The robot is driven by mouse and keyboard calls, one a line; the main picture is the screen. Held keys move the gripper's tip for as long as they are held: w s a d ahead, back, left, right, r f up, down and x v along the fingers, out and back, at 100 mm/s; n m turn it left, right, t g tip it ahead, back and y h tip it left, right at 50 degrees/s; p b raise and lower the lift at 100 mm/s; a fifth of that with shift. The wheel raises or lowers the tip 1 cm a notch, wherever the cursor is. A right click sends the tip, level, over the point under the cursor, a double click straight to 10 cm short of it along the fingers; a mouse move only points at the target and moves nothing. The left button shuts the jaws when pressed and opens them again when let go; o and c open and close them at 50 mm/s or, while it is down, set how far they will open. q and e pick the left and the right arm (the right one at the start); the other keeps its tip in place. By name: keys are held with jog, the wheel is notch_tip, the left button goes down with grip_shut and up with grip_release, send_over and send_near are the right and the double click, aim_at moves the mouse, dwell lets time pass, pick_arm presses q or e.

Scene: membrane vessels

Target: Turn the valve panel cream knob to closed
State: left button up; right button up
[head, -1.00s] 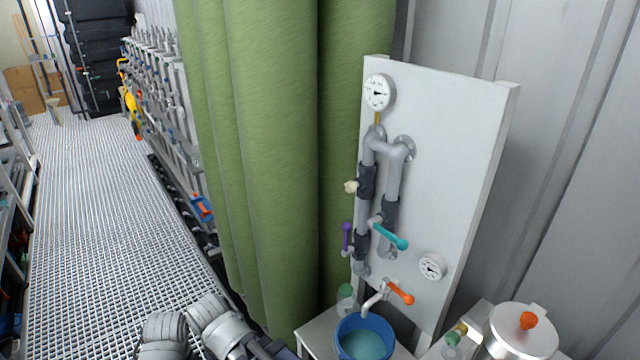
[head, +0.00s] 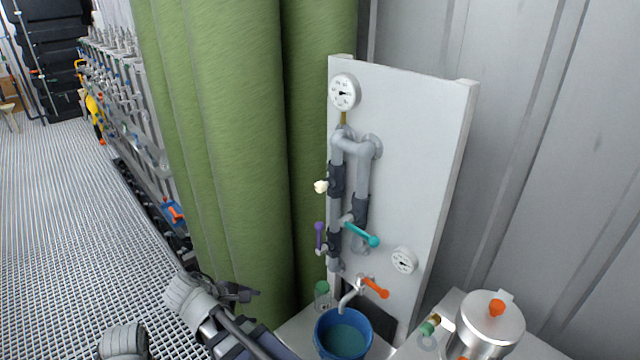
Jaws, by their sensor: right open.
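The valve panel (head: 425,130) is a pale upright board right of centre in the head view, carrying grey pipes. The cream knob (head: 320,187) sticks out to the left from a dark valve body on the left pipe, about mid-height. I cannot tell its exact setting. My right gripper (head: 243,293) is open and empty, low in the picture, left of and below the panel, well apart from the knob. My left gripper is not in view.
The panel also carries a purple lever (head: 319,236), a teal lever (head: 362,235), an orange lever (head: 375,288) and two gauges. A blue bucket (head: 318,338) and a metal pot (head: 490,325) stand below. Tall green vessels (head: 235,130) rise left of the panel.

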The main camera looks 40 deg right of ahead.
jog(key=w+d+r+n+h+p, duration=0.1)
jog(key=w+d+r+n+h, duration=0.15)
jog(key=d+r, duration=0.35)
jog(key=w+d+r+n+h+p, duration=0.1)
jog(key=w+d+r+n+h, duration=0.1)
jog(key=d+r+h, duration=0.4)
jog(key=n+h, duration=0.2)
jog(key=n, duration=0.2)
send_near(317, 188)
jog(key=d, duration=0.3)
jog(key=shift+w+d+p, duration=0.2)
jog(key=shift+d, duration=1.8)
jog(key=shift+w+d+p, duration=0.2)
jog(key=shift+d, duration=1.85)
grip_shut()
